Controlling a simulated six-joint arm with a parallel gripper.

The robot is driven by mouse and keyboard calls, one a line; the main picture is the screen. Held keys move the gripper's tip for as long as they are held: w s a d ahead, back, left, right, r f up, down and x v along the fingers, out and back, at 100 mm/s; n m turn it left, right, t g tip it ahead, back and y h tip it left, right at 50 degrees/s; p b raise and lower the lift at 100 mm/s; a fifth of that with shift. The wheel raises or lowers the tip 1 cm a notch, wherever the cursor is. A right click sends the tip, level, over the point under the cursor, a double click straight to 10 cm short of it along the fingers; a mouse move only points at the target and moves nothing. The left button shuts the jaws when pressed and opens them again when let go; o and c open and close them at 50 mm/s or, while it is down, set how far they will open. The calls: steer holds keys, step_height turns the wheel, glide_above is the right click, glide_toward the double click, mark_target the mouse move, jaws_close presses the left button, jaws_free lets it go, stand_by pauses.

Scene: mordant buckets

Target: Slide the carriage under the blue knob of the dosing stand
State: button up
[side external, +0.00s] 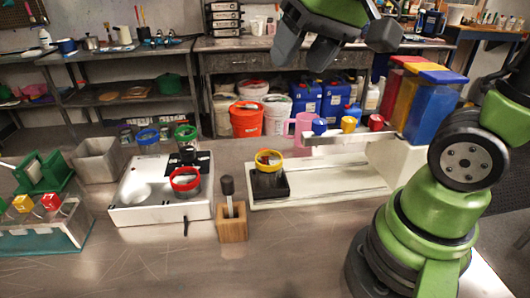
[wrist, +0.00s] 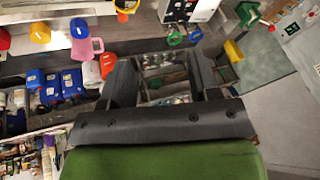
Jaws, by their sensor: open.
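The dosing stand (side external: 330,183) is a white base with a rail, with red, yellow and blue hoppers at its right. A bar carries the blue knob (side external: 320,126), yellow knob (side external: 348,124) and red knob (side external: 376,122); the blue one also shows in the wrist view (wrist: 79,28). The black carriage (side external: 268,185) sits at the rail's left end, left of the blue knob, bearing a yellow-rimmed cup (side external: 269,160). This cup is partly cut off in the wrist view (wrist: 126,6). My gripper (side external: 303,50) is open and empty, high above and behind the stand; it also shows in the wrist view (wrist: 160,62).
A wooden block with a black-handled tool (side external: 232,222) stands close left of the carriage. Further left are a white device (side external: 160,190) with colour-rimmed cups and a grey bin (side external: 100,160). A pink jug (side external: 303,130) stands behind the stand.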

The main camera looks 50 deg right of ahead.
steer(key=w+d+f+m+g, duration=0.1)
steer(key=w+d+f+g, duration=0.15)
steer(key=w+f, duration=0.2)
steer(key=w+d+f+g, duration=0.1)
steer(key=w+d+f, duration=0.2)
steer(key=w, duration=0.3)
steer(key=shift+g+h, duration=0.5)
steer(key=shift+g, duration=0.45)
steer(key=w+d+f, duration=0.1)
steer(key=f, duration=0.5)
steer(key=w+d+f, duration=0.1)
steer(key=d+f, duration=0.1)
steer(key=f, duration=0.5)
steer(key=w+d+f, duration=0.2)
steer(key=f, duration=0.5)
steer(key=shift+d, duration=0.1)
